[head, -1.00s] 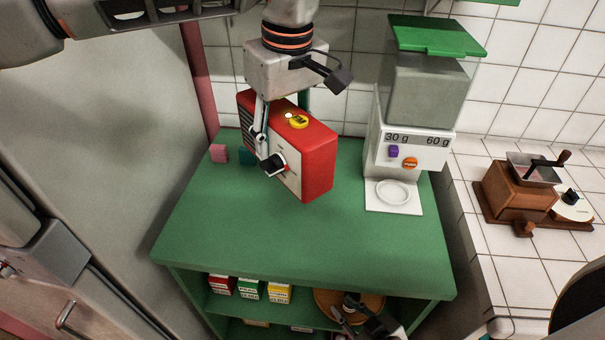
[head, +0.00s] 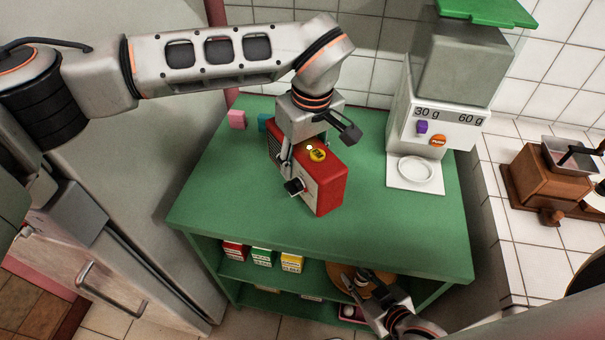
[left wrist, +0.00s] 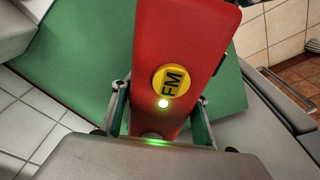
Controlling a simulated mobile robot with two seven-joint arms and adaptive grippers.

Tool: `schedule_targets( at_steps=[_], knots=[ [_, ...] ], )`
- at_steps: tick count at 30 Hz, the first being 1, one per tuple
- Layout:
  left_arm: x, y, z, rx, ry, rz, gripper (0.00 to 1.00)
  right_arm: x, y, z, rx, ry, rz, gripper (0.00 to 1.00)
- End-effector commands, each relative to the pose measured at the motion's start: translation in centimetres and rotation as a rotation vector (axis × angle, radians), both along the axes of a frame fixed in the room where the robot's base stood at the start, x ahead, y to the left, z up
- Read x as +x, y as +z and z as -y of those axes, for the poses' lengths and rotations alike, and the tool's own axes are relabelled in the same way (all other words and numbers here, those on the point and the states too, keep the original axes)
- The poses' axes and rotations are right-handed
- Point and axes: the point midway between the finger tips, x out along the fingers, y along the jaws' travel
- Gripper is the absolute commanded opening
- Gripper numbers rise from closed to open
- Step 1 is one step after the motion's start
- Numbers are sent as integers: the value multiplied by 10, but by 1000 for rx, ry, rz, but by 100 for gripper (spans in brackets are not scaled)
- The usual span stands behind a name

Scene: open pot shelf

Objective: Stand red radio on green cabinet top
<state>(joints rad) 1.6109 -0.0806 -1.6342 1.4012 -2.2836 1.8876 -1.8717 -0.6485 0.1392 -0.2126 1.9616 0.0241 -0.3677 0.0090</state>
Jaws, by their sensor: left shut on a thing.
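The red radio (head: 331,186) is upright at the middle of the green cabinet top (head: 235,195). Its lower edge is at or just above the surface; I cannot tell if it touches. My left gripper (head: 306,176) comes down from above and is shut across the radio's body, one finger on the pale front face, the other hidden behind.
A white dispenser (head: 432,130) with a round plate stands on the top's right. Pink (head: 237,119) and teal (head: 264,122) blocks lie at the back left. Small boxes (head: 262,257) and a round wooden board (head: 343,272) are on the shelf below. The top's front is clear.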

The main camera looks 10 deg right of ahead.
Motion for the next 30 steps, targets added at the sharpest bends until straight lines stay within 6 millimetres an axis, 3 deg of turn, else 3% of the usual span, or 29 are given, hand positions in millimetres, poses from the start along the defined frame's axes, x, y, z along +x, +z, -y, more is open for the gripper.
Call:
schedule_targets(
  at_steps=[8, 15, 27, 28, 29, 30],
  knots=[
    [1, -16, 0, -2, 1, 2, 1, 2, 3, 0, 1, 0, 5, 24],
    [0, -46, 0, -1, 1, 0, 1, 1, 3, 0, 1, 0, 4, 24],
    [1, -51, 0, -1, 0, 3, 1, 0, -2, 0, -1, 0, -2, 24],
    [0, -51, 0, 0, 0, 1, 52, 0, -2, 0, -1, 0, -2, 24],
    [0, -51, 0, 0, 0, 1, 59, -1, -2, 0, -1, 0, -2, 24],
    [0, -51, 0, 0, 0, 1, 61, -1, -2, 0, -1, 0, -2, 24]
  ],
)
